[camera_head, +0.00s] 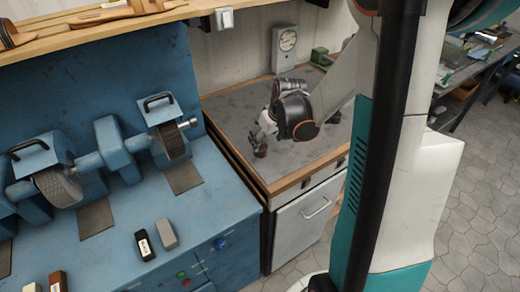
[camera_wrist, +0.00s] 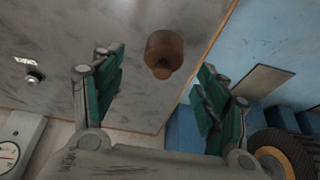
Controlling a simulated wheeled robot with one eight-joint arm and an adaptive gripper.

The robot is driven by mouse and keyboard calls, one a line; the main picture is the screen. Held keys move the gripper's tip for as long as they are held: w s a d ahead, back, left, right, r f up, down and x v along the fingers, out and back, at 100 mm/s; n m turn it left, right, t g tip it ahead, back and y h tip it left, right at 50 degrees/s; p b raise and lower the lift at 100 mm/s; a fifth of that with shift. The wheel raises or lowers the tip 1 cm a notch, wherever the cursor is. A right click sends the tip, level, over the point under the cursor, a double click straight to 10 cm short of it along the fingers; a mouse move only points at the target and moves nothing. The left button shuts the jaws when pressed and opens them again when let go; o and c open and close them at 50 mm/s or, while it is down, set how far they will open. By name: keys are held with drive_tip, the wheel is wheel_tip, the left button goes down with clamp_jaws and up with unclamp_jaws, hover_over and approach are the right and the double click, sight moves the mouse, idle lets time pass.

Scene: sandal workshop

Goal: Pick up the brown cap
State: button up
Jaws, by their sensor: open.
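The brown cap (camera_wrist: 165,50) stands on the grey countertop (camera_wrist: 60,60) near its wooden edge. In the wrist view it lies between and a little beyond my two open fingers. In the head view the cap (camera_head: 261,151) is small and sits just under my gripper (camera_head: 258,139), near the left edge of the counter. My gripper (camera_wrist: 158,92) is open with green finger pads, one on each side of the cap's line. I cannot tell whether a finger touches it.
A blue bench with grinding wheels (camera_head: 170,141) stands left of the counter. Small blocks (camera_head: 166,234) lie on the bench. A dial gauge (camera_head: 285,48) and a green item (camera_head: 320,56) are at the counter's back. Another small metal object (camera_wrist: 33,76) lies on the counter.

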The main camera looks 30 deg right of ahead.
sight(263, 144)
drive_tip(key=shift+a+b+x, duration=0.15)
drive_tip(key=shift+b+x, duration=0.4)
drive_tip(key=shift+x, duration=0.9)
drive_tip(key=shift+a+b+x, duration=0.1)
drive_tip(key=shift+b+x, duration=0.4)
drive_tip(key=shift+x, duration=0.9)
drive_tip(key=c, duration=1.1)
